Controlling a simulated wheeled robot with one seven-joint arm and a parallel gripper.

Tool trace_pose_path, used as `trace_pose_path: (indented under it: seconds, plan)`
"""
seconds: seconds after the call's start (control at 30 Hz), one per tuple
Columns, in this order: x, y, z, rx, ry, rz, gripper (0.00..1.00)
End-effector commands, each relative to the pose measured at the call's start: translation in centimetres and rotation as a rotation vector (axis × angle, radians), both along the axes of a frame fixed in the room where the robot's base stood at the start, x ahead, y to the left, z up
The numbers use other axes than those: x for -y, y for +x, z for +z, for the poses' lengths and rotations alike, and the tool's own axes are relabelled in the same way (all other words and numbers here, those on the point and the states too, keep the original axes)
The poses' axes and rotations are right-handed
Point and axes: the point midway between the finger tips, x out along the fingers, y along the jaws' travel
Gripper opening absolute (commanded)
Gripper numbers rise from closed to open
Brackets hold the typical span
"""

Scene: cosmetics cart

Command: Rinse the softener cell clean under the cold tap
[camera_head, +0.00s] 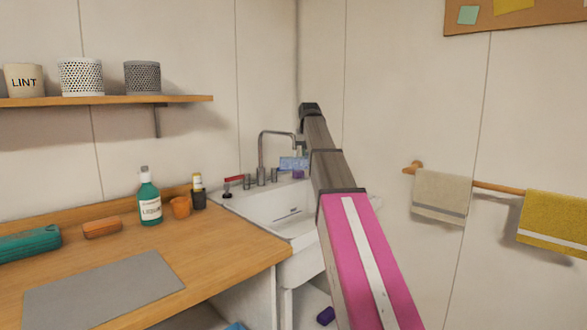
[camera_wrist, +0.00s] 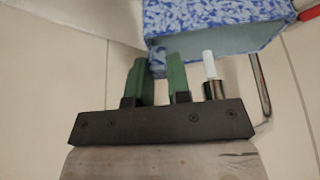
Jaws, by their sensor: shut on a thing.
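A blue box mottled with white, which I take for the softener cell (camera_wrist: 225,18), lies just beyond my fingertips in the wrist view, with a plainer blue side facing me. My gripper (camera_wrist: 158,75) has two green fingers shut on its near edge. In the head view the cell (camera_head: 291,163) shows small by the tap, partly hidden behind my arm. The tap (camera_head: 262,150) arches over the sink (camera_head: 275,211). In the wrist view a pale column (camera_wrist: 209,65) runs from a dark metal cylinder (camera_wrist: 213,89) toward the cell; it looks like water, but I cannot be sure.
A red-handled lever (camera_head: 233,179) stands left of the tap. A small purple object (camera_head: 298,174) is under the cell. The wooden counter (camera_head: 215,262) holds a green bottle (camera_head: 150,199), cups and a grey mat (camera_head: 105,290). Towels hang on the right wall rail (camera_head: 490,186).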

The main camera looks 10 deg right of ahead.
Motion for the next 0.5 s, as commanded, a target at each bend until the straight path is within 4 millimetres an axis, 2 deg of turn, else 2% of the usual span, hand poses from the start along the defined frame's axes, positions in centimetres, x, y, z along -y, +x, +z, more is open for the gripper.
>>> trace_pose_path:
  seconds: [0.23,0.5]
  plan:
    - [-1.4,-3.4,-0.2,-0.001,0.002,0.006,0.0]
    - [-1.9,-4.4,0.0,-0.003,0.002,0.008,0.0]
